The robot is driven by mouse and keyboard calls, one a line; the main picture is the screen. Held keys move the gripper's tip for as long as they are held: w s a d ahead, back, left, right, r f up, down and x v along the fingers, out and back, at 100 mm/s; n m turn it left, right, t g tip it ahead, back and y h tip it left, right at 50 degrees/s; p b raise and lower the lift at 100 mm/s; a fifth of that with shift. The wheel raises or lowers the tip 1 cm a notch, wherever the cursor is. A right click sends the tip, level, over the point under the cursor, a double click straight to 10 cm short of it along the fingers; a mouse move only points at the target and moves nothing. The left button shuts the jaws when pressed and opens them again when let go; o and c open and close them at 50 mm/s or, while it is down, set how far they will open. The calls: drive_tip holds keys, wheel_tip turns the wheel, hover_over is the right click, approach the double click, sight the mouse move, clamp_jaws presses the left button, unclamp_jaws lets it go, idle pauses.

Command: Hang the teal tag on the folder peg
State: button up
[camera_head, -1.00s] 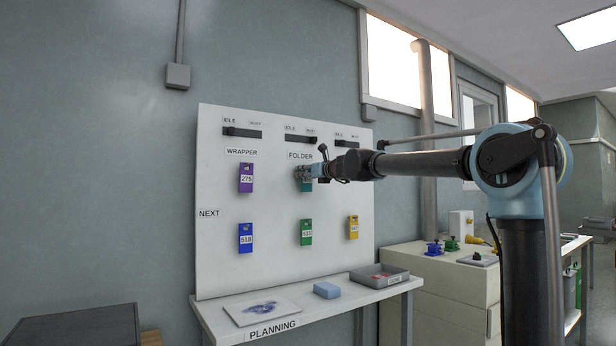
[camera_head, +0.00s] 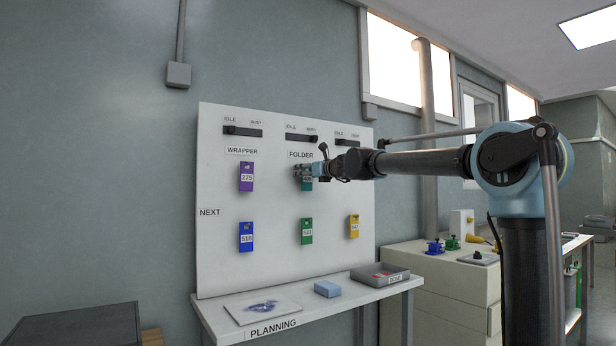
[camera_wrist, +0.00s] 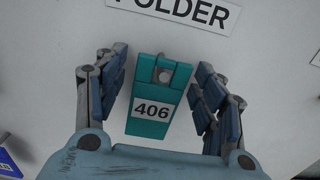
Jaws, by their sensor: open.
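The teal tag (camera_wrist: 152,124), marked 406, hangs on the folder peg (camera_wrist: 164,76) under the FOLDER label (camera_wrist: 190,14) in the wrist view. The peg shows through the hole at the tag's top, and the tag sits slightly tilted. My gripper (camera_wrist: 162,95) is open, with one finger on each side of the tag and a visible gap to both. In the head view my gripper (camera_head: 317,170) is at the board under FOLDER and hides most of the teal tag (camera_head: 305,184).
On the white board (camera_head: 275,205), a purple tag (camera_head: 246,177) hangs under WRAPPER. Blue (camera_head: 246,237), green (camera_head: 307,231) and yellow (camera_head: 354,226) tags hang lower.

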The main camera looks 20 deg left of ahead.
drive_tip(key=shift+d, duration=0.1)
drive_tip(key=v, duration=1.1)
drive_tip(key=shift+s+d, duration=0.2)
drive_tip(key=shift+d, duration=0.15)
drive_tip(key=s+d+f+n+g+h, duration=0.3)
drive_tip(key=s+d+f+n, duration=0.5)
drive_tip(key=f, duration=1.1)
drive_tip(key=s+d+f+n+g+h, duration=0.3)
drive_tip(key=s+d+f+n+h, duration=0.3)
drive_tip(key=s+d+f, duration=0.9)
drive_tip(key=s+d+f+n+g+h, duration=0.3)
drive_tip(key=s+d+f+n, duration=0.9)
drive_tip(key=d+f, duration=0.9)
wheel_tip(320, 180, down, 3)
drive_tip(key=shift+s+r+h, duration=0.1)
drive_tip(key=shift+s+h, duration=0.2)
drive_tip(key=shift+h, duration=0.6)
